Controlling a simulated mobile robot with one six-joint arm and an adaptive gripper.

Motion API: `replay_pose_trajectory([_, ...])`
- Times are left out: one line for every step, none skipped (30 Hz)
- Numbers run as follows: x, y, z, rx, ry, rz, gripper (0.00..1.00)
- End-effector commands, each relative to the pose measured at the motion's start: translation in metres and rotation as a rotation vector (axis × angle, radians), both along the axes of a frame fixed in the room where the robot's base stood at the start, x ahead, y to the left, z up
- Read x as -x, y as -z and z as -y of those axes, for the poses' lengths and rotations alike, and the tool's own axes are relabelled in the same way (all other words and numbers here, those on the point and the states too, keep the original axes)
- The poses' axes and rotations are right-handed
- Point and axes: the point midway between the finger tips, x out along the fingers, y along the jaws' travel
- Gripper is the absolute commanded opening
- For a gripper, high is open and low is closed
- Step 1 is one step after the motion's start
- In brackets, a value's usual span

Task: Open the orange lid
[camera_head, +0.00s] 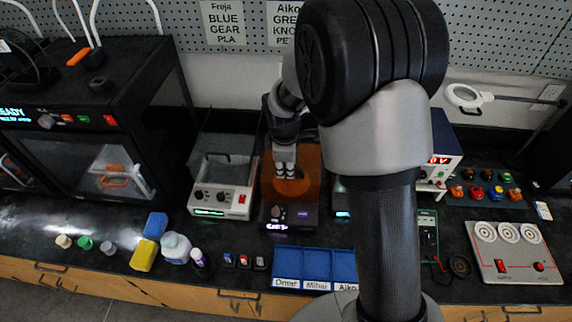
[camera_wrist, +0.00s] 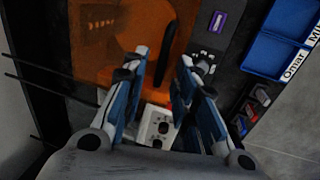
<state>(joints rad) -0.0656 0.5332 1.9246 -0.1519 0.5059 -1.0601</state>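The orange lid (camera_head: 310,162) is a see-through orange cover on a black box-shaped machine (camera_head: 290,217) in the middle of the bench. It looks closed. In the wrist view the orange lid (camera_wrist: 112,42) fills the upper left, with a dark bar-like handle (camera_wrist: 168,50) along its edge. My gripper (camera_head: 285,174) is over the lid in the head view, pointing down. In the wrist view my gripper (camera_wrist: 165,60) has its two blue-and-white fingers apart, with the handle showing in line with the gap between their tips. I cannot tell whether they touch it.
A white device with knobs (camera_head: 222,198) stands close on the left. Blue labelled trays (camera_head: 315,268) lie in front of the machine, with small switches (camera_head: 245,262) beside them. Bottles (camera_head: 175,248) stand further left. My arm hides part of the bench on the right.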

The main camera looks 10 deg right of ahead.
Motion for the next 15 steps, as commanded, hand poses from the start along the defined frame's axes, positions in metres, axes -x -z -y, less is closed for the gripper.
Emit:
replay_pose_trajectory([0.0001, -0.0001, 0.0000, 0.000, 0.000, 0.000, 0.22])
replay_pose_trajectory([0.0001, -0.0001, 0.0000, 0.000, 0.000, 0.000, 0.20])
replay_pose_trajectory([0.0001, -0.0001, 0.0000, 0.000, 0.000, 0.000, 0.17])
replay_pose_trajectory([0.0001, -0.0002, 0.0000, 0.000, 0.000, 0.000, 0.15])
replay_pose_trajectory([0.0001, -0.0002, 0.0000, 0.000, 0.000, 0.000, 0.13])
replay_pose_trajectory([0.0002, -0.0002, -0.0001, 0.000, 0.000, 0.000, 0.10])
replay_pose_trajectory([0.0002, -0.0002, -0.0001, 0.000, 0.000, 0.000, 0.08])
replay_pose_trajectory([0.0002, -0.0002, -0.0001, 0.000, 0.000, 0.000, 0.06])
replay_pose_trajectory([0.0002, -0.0002, -0.0002, 0.000, 0.000, 0.000, 0.04])
replay_pose_trajectory([0.0002, -0.0002, -0.0002, 0.000, 0.000, 0.000, 0.02])
replay_pose_trajectory([0.0002, -0.0002, -0.0001, 0.000, 0.000, 0.000, 0.00])
replay_pose_trajectory([0.0002, -0.0002, -0.0001, 0.000, 0.000, 0.000, 0.00])
replay_pose_trajectory([0.0002, -0.0002, -0.0002, 0.000, 0.000, 0.000, 0.00])
replay_pose_trajectory([0.0003, -0.0001, -0.0002, 0.000, 0.000, -0.001, 0.00])
replay_pose_trajectory([0.0003, -0.0001, -0.0001, 0.000, 0.000, -0.001, 0.00])
